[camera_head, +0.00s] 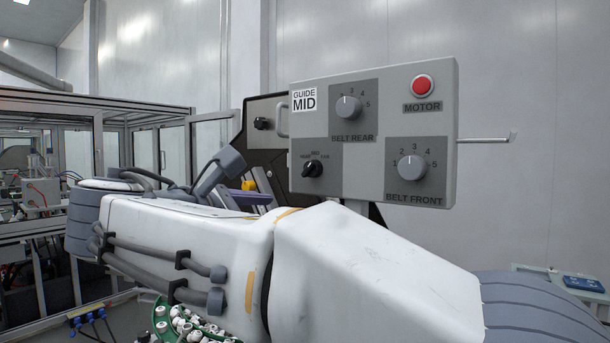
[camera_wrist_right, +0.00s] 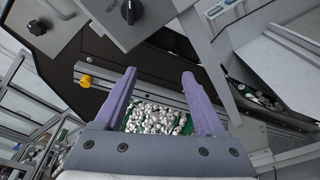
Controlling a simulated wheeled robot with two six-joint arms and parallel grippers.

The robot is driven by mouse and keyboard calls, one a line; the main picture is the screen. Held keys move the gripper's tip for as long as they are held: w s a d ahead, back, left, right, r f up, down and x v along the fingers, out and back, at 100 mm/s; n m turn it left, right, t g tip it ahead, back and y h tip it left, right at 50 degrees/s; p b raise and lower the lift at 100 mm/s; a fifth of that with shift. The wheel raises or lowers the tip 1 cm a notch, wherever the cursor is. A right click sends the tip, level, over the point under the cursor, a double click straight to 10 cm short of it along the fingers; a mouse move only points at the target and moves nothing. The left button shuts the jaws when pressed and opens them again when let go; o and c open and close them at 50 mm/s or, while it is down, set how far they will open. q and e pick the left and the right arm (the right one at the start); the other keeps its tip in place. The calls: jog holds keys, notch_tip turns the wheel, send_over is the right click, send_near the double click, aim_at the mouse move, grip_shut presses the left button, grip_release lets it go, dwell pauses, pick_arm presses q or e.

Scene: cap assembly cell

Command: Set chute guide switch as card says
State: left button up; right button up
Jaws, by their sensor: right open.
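A grey control panel (camera_head: 372,120) stands upright ahead of me. A white card (camera_head: 304,99) at its upper left reads "GUIDE MID". The black guide switch (camera_head: 312,168) sits at the panel's lower left under small labels that seem to include "MID"; its exact setting is too small to tell. This black knob also shows at the top of the right wrist view (camera_wrist_right: 130,11). My right gripper (camera_wrist_right: 157,82) is open and empty, its purple fingers apart, below the switch and not touching it. My left gripper is out of view.
The panel also carries the belt rear knob (camera_head: 348,108), belt front knob (camera_head: 411,168) and red motor button (camera_head: 423,86). Another black knob (camera_head: 262,123) is on a plate behind. White caps (camera_wrist_right: 155,118) lie beyond my fingers. My right arm crosses the head view's foreground.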

jog(key=t+h, duration=0.1)
jog(key=h, duration=0.1)
send_near(307, 169)
jog(key=shift+m, duration=0.3)
jog(key=p+x, duration=0.2)
jog(key=x, duration=0.6)
jog(key=shift+w+d+p, duration=0.2)
jog(key=shift+p, duration=0.2)
jog(key=shift+w+d, duration=0.25)
jog(key=shift+w, duration=0.15)
